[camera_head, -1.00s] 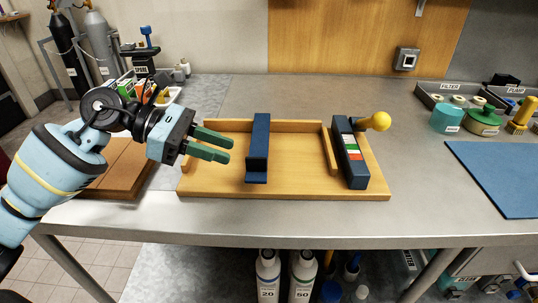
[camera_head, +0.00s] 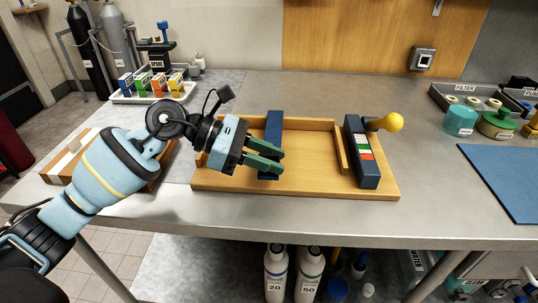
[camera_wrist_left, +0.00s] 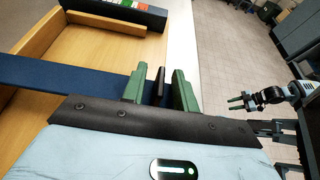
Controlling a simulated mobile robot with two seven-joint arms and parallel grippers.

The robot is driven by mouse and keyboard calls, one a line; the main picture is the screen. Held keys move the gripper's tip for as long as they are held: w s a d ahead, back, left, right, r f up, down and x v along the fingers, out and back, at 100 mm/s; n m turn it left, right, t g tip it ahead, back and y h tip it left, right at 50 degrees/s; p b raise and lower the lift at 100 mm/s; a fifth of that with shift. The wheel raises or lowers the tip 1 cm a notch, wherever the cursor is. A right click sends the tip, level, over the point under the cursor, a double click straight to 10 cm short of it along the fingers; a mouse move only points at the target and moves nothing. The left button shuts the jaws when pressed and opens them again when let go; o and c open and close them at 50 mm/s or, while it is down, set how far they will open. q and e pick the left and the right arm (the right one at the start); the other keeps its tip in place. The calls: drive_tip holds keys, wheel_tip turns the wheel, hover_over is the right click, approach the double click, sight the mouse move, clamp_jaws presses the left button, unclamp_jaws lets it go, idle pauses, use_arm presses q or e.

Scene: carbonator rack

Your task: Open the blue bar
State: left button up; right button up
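The dark blue bar (camera_head: 273,124) lies front to back across the wooden tray (camera_head: 310,183). Its near end, with an upright lip, is partly hidden behind my left gripper (camera_head: 266,161). In the left wrist view the bar (camera_wrist_left: 60,80) runs across the left side. Its dark lip (camera_wrist_left: 159,84) stands between the two green fingers of my left gripper (camera_wrist_left: 158,90), with gaps on both sides. The left gripper is open.
A dark block with coloured stripes (camera_head: 362,160) and a yellow-knobbed lever (camera_head: 391,123) stands at the tray's right. A white tray (camera_head: 128,99) of coloured boxes is at the back left. A blue mat (camera_head: 497,183) lies at right. The bench between is clear.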

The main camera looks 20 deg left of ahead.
use_arm(q)
clamp_jaws()
drive_tip(key=shift+r, duration=0.1)
use_arm(e)
drive_tip(key=shift+w+r, duration=0.1)
drive_tip(key=shift+r, duration=0.05)
